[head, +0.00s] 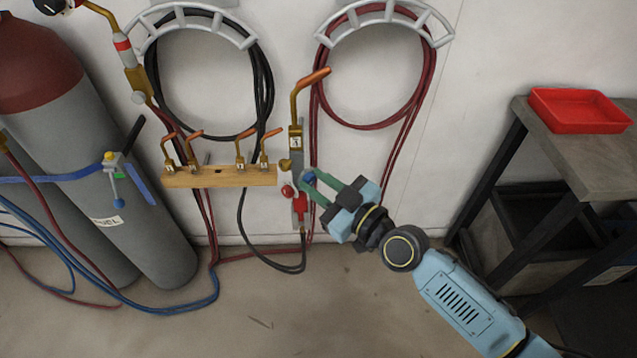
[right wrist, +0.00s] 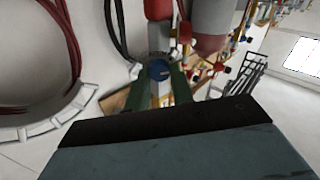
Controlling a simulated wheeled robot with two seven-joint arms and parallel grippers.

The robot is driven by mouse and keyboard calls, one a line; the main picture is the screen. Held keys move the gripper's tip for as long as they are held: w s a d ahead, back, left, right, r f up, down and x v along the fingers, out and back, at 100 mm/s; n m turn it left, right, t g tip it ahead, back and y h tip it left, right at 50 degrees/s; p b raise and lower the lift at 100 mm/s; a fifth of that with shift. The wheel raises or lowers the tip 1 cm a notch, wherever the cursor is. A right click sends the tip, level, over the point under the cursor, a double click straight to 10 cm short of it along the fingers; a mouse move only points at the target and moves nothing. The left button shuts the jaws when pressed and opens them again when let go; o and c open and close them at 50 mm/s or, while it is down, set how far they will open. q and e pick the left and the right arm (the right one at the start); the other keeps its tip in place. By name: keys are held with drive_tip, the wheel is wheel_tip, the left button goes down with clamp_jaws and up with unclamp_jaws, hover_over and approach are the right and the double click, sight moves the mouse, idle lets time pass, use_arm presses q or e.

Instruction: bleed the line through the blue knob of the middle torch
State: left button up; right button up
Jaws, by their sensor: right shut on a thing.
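The middle torch (head: 296,140) hangs upright against the wall, with a copper tip bent to the right at its top. Its red knob (head: 288,191) sticks out on the left side of the body. Its blue knob (head: 307,176) is on the right side, partly hidden by my fingers. My right gripper (head: 313,182) reaches in from the right with green fingers shut on the blue knob. In the right wrist view the blue knob (right wrist: 158,70) shows between the two green fingers. My left gripper is not in view.
A wooden rack (head: 225,177) with several copper tips is just left of the torch. Grey gas cylinders (head: 70,110) stand at the left. Black and red hoses hang on wall hangers (head: 390,15). A table with a red tray (head: 578,108) stands at the right.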

drive_tip(key=m, duration=0.4)
drive_tip(key=shift+m, duration=0.3)
drive_tip(key=m, duration=0.5)
drive_tip(key=shift+d, duration=0.1)
drive_tip(key=m, duration=0.5)
drive_tip(key=shift+w+m, duration=0.1)
drive_tip(key=shift+m, duration=0.3)
drive_tip(key=m, duration=0.4)
drive_tip(key=shift+f+m, duration=0.1)
drive_tip(key=shift+m, duration=0.3)
drive_tip(key=o, duration=1)
drive_tip(key=shift+d, duration=0.1)
